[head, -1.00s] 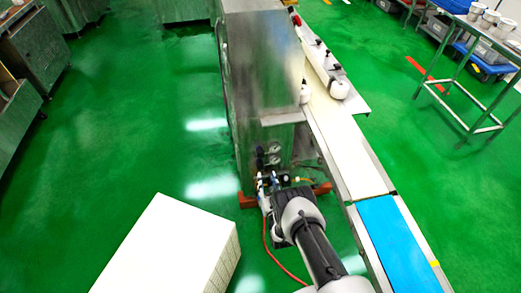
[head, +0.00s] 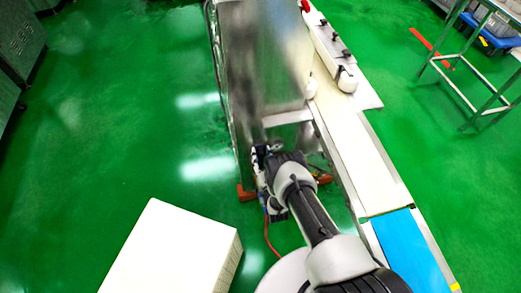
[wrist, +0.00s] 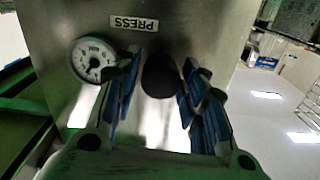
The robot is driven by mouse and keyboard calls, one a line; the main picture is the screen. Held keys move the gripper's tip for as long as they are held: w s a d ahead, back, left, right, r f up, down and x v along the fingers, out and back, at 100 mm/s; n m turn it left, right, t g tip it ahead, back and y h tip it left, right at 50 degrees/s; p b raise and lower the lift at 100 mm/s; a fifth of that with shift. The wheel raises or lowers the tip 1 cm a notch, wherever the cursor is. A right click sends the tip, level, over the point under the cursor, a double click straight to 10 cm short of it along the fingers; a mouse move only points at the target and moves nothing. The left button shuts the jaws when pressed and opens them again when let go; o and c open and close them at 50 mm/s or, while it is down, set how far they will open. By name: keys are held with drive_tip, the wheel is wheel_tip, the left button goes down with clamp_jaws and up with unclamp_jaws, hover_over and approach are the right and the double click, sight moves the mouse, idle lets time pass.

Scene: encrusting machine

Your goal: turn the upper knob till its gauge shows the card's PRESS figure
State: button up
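In the wrist view a dark round knob (wrist: 160,76) stands out from the steel panel under an upside-down PRESS label (wrist: 134,23). A white round gauge (wrist: 92,60) is to its left; its reading is too small to tell. My gripper (wrist: 161,82) has its blue-padded fingers on both sides of the knob, open, with slight gaps showing. In the head view my gripper (head: 268,158) is at the machine's (head: 262,70) lower front, and my arm hides the knob and most of the panel there. I cannot make out the card.
A conveyor (head: 355,150) with a blue belt end (head: 408,245) runs close along the right of my arm. A white block (head: 170,250) stands at front left. A red hose (head: 270,238) hangs below the gripper. Green floor is free at left.

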drive_tip(key=shift+c, duration=0.3)
drive_tip(key=c, duration=0.7)
drive_tip(key=n, duration=0.4)
drive_tip(key=shift+r, duration=0.1)
drive_tip(key=o, duration=0.8)
drive_tip(key=shift+c, duration=0.2)
drive_tip(key=shift+s, duration=0.1)
